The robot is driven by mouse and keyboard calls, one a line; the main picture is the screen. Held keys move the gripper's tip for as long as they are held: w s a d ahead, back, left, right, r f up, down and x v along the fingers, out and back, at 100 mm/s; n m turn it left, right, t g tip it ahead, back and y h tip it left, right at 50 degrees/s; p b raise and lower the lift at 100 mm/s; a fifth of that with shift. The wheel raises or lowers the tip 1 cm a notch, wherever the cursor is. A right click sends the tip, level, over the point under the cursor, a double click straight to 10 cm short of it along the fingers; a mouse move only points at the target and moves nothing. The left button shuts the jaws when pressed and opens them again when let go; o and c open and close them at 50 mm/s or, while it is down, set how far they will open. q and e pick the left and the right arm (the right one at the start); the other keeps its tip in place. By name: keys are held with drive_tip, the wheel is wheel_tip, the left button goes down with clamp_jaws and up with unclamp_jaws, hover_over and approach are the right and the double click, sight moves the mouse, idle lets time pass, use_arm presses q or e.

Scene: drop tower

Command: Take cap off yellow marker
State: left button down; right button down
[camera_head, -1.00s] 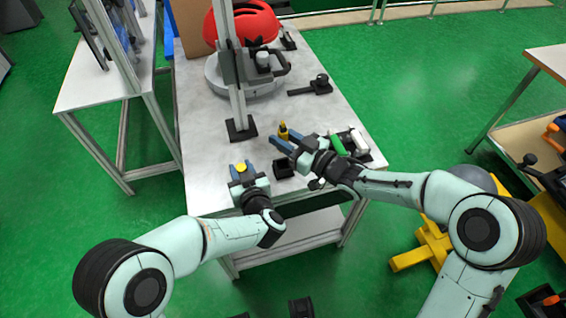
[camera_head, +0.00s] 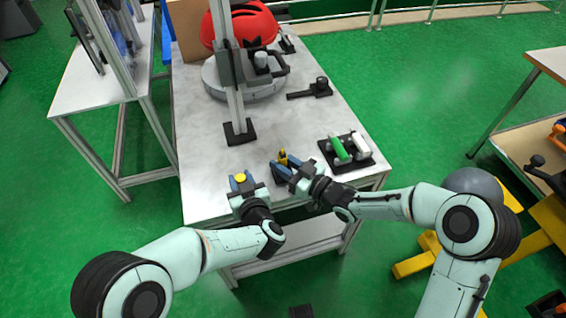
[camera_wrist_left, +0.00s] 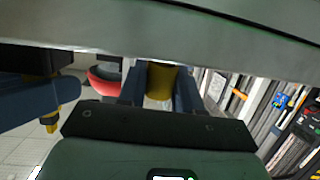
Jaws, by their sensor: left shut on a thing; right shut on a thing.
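My left gripper (camera_head: 241,182) is shut on a short, round yellow piece (camera_head: 240,177) that looks like the cap. In the left wrist view this yellow piece (camera_wrist_left: 161,80) sits between the blue fingers. My right gripper (camera_head: 284,167) is shut on a yellow marker (camera_head: 283,158) with a narrow pointed end upward. The marker's narrow end (camera_wrist_left: 51,124) also shows at the left of the left wrist view. The two yellow pieces are apart, with a clear gap between the grippers. Their lower parts are hidden by the fingers.
A metal post on a black base (camera_head: 239,132) stands behind the grippers. The tabletop (camera_head: 200,150) left of them is clear.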

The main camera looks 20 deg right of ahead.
use_arm(q)
drive_tip(key=shift+f, duration=0.15)
use_arm(e)
drive_tip(key=c, duration=0.8)
unclamp_jaws()
drive_tip(key=shift+f, duration=0.15)
drive_tip(key=shift+c, duration=0.2)
drive_tip(key=shift+r, duration=0.2)
use_arm(q)
drive_tip(key=shift+r, duration=0.3)
use_arm(e)
drive_tip(key=shift+s+d, duration=0.2)
use_arm(q)
wheel_tip(320, 180, up, 2)
drive_tip(key=shift+s+r+p, duration=0.1)
drive_tip(key=shift+r+p, duration=0.15)
drive_tip(key=shift+p, duration=0.9)
use_arm(e)
drive_tip(key=v, duration=1.1)
drive_tip(key=shift+s, duration=0.25)
